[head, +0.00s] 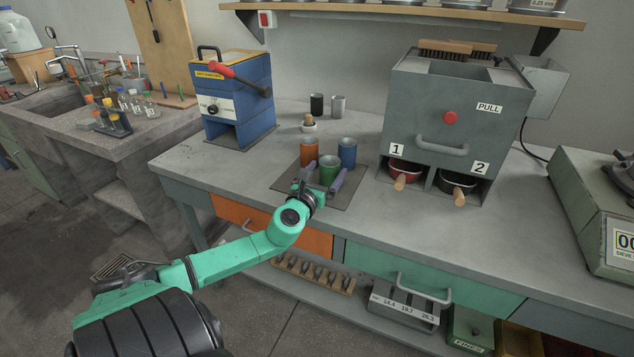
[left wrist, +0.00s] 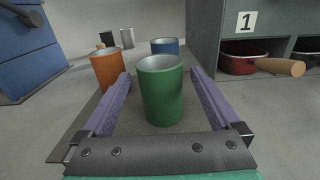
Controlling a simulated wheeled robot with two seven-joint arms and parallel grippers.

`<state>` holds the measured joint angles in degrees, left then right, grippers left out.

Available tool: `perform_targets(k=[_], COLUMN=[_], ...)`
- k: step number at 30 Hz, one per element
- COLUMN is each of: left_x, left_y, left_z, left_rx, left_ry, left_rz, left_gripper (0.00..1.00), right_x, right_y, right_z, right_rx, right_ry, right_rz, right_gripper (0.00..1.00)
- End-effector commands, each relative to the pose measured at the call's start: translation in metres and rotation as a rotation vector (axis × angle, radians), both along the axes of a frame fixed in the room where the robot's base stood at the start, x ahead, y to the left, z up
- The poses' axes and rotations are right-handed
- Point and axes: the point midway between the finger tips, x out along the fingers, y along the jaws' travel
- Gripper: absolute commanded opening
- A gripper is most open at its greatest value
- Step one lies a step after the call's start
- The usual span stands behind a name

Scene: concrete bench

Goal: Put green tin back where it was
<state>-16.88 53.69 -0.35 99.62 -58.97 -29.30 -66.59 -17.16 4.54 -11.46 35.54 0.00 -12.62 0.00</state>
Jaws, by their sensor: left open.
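The green tin (head: 328,170) stands upright on a dark mat (head: 283,182) on the bench. In the left wrist view the green tin (left wrist: 160,92) stands between the two purple fingers, with a gap on each side. My left gripper (head: 320,177) is open around it. An orange tin (head: 309,151) stands behind and left of it, and a blue tin (head: 347,152) behind and right. These also show in the left wrist view as the orange tin (left wrist: 107,68) and the blue tin (left wrist: 165,46). My right gripper is not in view.
A grey machine (head: 455,110) with numbered bays and two handled pans stands to the right. A blue device (head: 233,98) with a red lever stands to the left.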

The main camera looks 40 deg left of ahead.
Motion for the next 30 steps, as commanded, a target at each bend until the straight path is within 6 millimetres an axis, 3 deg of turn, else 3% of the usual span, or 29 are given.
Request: perform_targets(k=[7,12,30], left_x=[-0.042,-0.059,-0.061], left_y=[-0.015,-0.021,-0.021], left_z=[-0.001,0.000,0.001], left_rx=[-0.004,-0.002,0.000], left_ry=[0.004,0.000,-0.001], left_rz=[-0.001,-0.001,-0.001], left_gripper=[0.96,0.96,0.96], right_x=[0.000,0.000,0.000], right_y=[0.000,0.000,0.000], right_z=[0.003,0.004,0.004], right_rx=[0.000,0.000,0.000], right_ry=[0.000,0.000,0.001], right_rz=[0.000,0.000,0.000], right_gripper=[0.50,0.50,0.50])
